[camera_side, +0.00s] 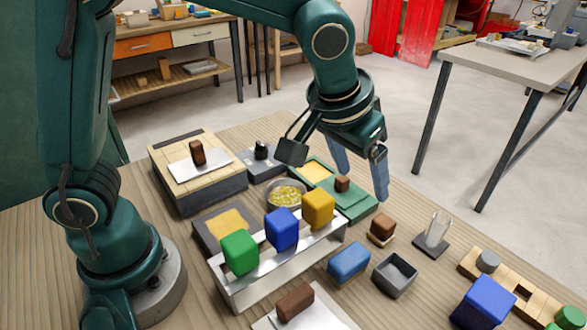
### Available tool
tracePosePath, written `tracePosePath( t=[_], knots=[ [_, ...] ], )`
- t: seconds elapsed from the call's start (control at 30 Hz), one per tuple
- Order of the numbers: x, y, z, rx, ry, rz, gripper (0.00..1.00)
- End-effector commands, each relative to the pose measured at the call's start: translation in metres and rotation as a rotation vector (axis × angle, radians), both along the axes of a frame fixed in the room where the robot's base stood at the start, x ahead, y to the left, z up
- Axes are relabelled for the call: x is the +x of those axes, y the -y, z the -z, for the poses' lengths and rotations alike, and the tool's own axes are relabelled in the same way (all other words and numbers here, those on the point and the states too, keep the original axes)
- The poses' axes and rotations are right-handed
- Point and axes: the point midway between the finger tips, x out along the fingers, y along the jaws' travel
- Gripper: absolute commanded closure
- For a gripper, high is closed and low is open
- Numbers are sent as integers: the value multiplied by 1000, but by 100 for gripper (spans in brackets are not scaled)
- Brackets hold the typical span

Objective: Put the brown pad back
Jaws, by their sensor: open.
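Several brown blocks are in view, and I cannot tell which one is the brown pad. One brown block (197,152) stands on a white plate on the wooden-topped box at the back left. A small brown block (342,184) sits on the green tray. Another brown block (382,228) stands on the table right of the tray. A fourth brown block (295,301) lies on a white plate at the front. My gripper (362,184) is open with its fingers pointing down, near the green tray's right side. It appears empty.
A metal rack (270,275) holds green, blue and yellow blocks. A bowl of yellow bits (286,193) stands behind it. A blue block (349,262), a grey open box (394,276) and a clear glass piece (437,232) on a dark base stand to the right. A wooden strip (515,287) with pieces lies at far right.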

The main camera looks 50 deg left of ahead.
Motion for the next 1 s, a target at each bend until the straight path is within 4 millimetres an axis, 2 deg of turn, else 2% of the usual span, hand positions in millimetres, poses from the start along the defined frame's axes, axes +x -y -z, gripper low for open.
tracePosePath(
  t=[0.1,0.3,0.5,0.6,0.73,1.0],
  knots=[
    [-25,-29,-22,-6,17,-12,21],
    [-78,-68,-38,-7,41,-12,21],
    [-128,-90,-33,-2,68,-8,21],
    [-144,-94,-27,1,79,-5,21],
    [-156,-97,-20,4,86,-2,21],
    [-160,-97,-18,5,87,1,21]
  ],
)
